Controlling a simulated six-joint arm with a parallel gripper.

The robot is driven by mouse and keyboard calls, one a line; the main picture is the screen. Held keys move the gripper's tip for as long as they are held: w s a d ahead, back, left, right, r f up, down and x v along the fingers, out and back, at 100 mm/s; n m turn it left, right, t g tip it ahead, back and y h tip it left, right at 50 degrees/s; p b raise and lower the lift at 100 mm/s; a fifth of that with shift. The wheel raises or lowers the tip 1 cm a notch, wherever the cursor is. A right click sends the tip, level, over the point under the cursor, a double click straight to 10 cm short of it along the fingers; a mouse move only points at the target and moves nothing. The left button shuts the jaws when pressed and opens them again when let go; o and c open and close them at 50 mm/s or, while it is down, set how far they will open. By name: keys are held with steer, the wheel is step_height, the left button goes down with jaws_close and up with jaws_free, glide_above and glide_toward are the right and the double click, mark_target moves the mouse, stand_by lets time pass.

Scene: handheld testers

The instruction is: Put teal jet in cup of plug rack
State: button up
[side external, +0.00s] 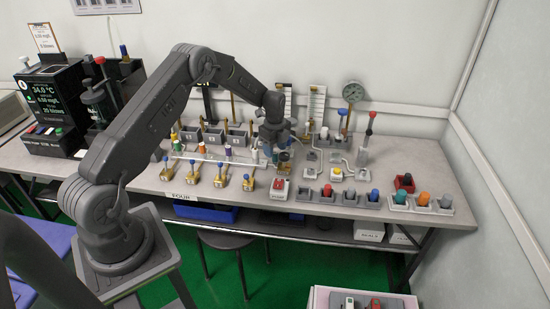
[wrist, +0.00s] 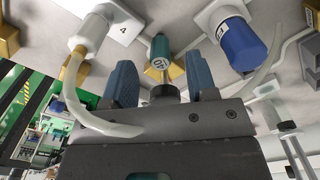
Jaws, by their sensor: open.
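The teal jet (wrist: 160,46) shows in the wrist view as a small teal cap with pale marking, above a brass stem. My gripper (wrist: 158,64) is open, with its two blue-grey fingers on either side of the line of the jet and gaps to both sides. In the side view my gripper (side external: 275,148) is low over the middle of the bench and hides the jet there. I cannot tell which is the plug rack.
In the wrist view a white fitting (wrist: 88,34) with a tube stands left of the jet, and a blue cap (wrist: 243,46) stands right. Brass valves (side external: 220,178) line the bench's front left. A red-topped box (side external: 280,188) sits near the front.

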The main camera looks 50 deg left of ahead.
mark_target(275, 159)
steer(key=shift+f, duration=1.25)
jaws_close()
steer(key=shift+r, duration=0.1)
